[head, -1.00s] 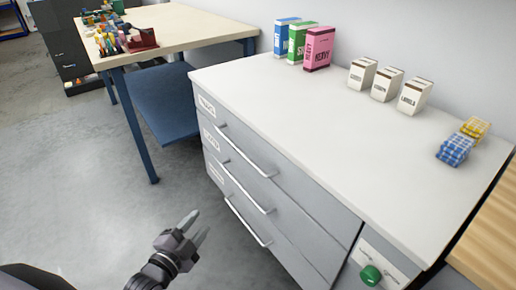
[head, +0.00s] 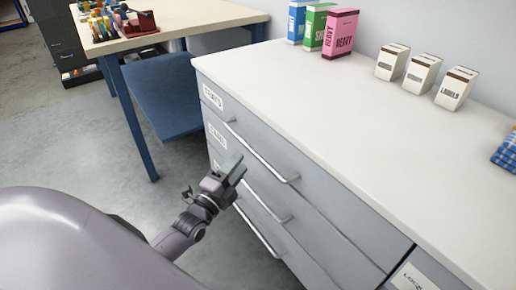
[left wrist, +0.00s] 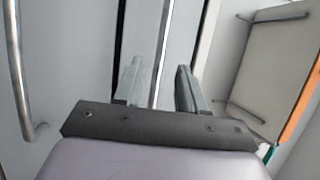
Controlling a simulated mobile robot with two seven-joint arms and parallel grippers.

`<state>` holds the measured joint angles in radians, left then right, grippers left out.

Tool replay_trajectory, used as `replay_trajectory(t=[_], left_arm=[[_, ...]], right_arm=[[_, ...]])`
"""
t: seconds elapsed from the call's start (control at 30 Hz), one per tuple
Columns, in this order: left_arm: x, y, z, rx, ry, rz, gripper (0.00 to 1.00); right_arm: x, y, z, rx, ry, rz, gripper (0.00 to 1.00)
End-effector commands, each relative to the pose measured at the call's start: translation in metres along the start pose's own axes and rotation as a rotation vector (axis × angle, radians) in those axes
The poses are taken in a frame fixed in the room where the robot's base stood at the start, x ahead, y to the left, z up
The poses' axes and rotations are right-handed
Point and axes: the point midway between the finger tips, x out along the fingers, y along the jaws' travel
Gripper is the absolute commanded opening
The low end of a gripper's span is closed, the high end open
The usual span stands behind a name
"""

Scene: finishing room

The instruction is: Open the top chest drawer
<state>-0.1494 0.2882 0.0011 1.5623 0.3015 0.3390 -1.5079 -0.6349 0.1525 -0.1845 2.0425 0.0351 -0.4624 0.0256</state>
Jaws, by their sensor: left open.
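The grey chest has a white top (head: 290,100) and stacked drawers with bar handles. The top drawer (head: 320,190) is closed, and its silver handle (head: 262,152) slants across the front. My left gripper (head: 238,168) is open in front of the chest, below the top handle and overlapping the middle handle (head: 268,202) in the picture. In the left wrist view my gripper (left wrist: 161,88) has its two fingers apart, with a thin bar handle (left wrist: 160,55) showing between them; I cannot tell whether they touch it. Another handle (left wrist: 18,75) is at the left. My right gripper is out of view.
On the chest top stand blue, green and pink boxes (head: 340,33), white cartons (head: 421,73) and a blue checked item (head: 507,152). A workbench (head: 190,20) with blue legs stands behind at left. Grey floor (head: 80,150) is clear left of the chest.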

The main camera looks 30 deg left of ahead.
Motion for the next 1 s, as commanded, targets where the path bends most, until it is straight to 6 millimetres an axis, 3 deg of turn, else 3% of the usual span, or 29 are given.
replay_trajectory(t=[0.53,0.97,1.0], left_arm=[[0.061,0.001,0.000,0.001,0.001,-0.001,0.40],[0.070,0.000,0.000,0.000,0.000,0.001,0.40],[0.070,0.000,0.000,0.000,0.001,0.001,0.34]], right_arm=[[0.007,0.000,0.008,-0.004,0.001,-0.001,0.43],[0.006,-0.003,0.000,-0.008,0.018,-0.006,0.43],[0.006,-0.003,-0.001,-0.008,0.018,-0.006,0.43]])
